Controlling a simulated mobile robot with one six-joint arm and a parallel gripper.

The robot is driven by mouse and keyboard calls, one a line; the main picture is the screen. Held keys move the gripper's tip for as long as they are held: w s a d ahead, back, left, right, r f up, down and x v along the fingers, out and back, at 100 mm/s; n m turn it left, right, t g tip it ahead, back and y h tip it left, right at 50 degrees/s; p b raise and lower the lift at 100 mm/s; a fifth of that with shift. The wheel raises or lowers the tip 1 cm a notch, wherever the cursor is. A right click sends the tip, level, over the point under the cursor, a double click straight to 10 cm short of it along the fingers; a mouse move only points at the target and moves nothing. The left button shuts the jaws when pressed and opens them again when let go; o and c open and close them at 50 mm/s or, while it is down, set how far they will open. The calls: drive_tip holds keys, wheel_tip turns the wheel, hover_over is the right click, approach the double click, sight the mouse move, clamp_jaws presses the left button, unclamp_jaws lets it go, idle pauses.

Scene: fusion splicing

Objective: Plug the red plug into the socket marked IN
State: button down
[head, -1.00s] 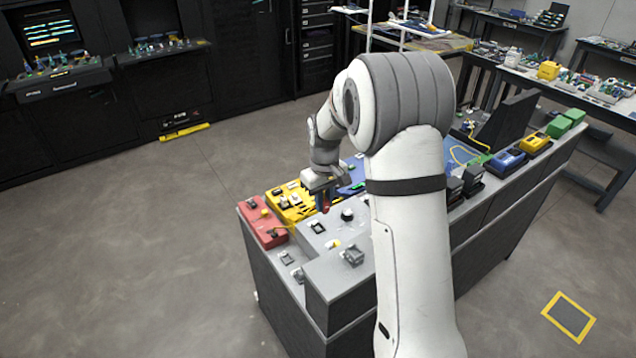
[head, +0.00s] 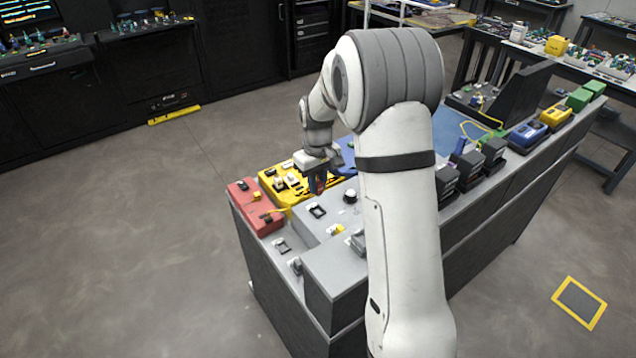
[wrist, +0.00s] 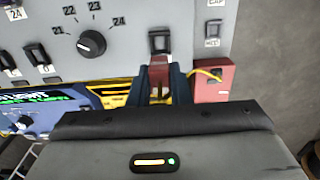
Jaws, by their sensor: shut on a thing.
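My gripper (wrist: 161,86) is shut on the red plug (wrist: 158,74), whose red body shows between the two dark blue fingers in the wrist view. Just ahead of the plug is a dark square socket (wrist: 160,41) on the grey panel, roughly in line with it. Its label is not readable, and I cannot tell whether plug and socket touch. In the head view my gripper (head: 318,183) points down near the yellow tray, just behind a dark socket (head: 316,211). Another socket (wrist: 213,27) with small labels is at the upper right of the wrist view.
A black dial (wrist: 92,43) with numbers 21 to 24 stands beside the socket; it also shows in the head view (head: 350,196). A red box (wrist: 213,79) with a yellow cable is close to the gripper. The yellow tray (head: 270,181) holds small parts. Open floor lies left.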

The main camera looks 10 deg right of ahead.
drive_tip(key=shift+w+f+b, duration=0.1)
drive_tip(key=shift+f+b, duration=1.65)
drive_tip(key=shift+f, duration=1.3)
drive_tip(key=shift+f+b, duration=0.5)
drive_tip(key=c, duration=1.3)
unclamp_jaws()
drive_tip(key=shift+o, duration=0.2)
